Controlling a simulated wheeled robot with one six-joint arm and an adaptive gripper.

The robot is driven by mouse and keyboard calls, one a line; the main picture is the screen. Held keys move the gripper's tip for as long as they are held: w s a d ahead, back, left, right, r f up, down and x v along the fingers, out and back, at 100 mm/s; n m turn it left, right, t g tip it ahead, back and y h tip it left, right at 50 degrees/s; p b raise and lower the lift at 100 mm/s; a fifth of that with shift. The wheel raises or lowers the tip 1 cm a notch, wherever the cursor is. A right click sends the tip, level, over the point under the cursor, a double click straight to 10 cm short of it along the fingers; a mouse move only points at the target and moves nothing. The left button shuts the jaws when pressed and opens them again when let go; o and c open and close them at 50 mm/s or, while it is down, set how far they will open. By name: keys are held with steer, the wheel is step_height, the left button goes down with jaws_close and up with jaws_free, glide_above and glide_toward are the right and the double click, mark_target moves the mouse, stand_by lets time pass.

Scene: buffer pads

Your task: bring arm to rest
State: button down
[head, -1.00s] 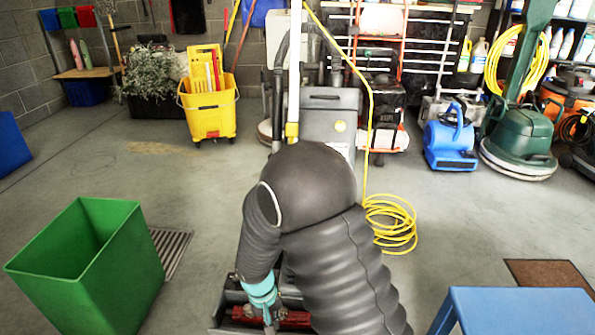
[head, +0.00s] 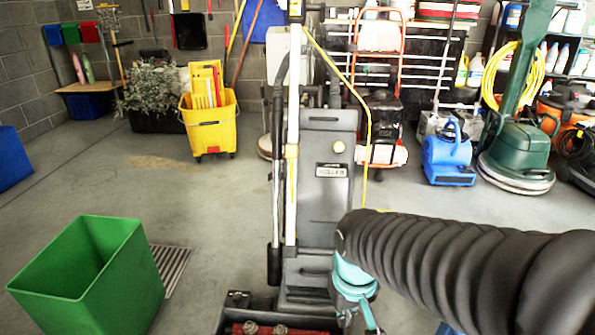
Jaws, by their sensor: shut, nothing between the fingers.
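My black sleeved arm reaches in from the lower right, and its teal wrist hangs down near the bottom centre. My gripper (head: 358,318) is just below the wrist, partly cut by the bottom edge. It is shut with nothing in it. It is in front of the grey floor machine (head: 328,215) and to the right of the machine's dark deck (head: 237,300). I cannot tell how far the gripper is from the machine.
A green open bin (head: 90,275) stands at lower left, with a floor grate (head: 170,265) beside it. A yellow mop bucket (head: 210,125), a blue blower (head: 449,155) and a green floor polisher (head: 517,155) stand farther back. The floor at middle left is clear.

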steer(key=s+d+r+m+t+p, duration=0.1)
steer(key=s+d+r+t, duration=0.1)
steer(key=r, duration=0.3)
steer(key=s+d+r+m+t+p, duration=0.1)
steer(key=s+d+r+m+t, duration=0.1)
steer(key=d+r, duration=0.3)
steer(key=shift+v, duration=0.95)
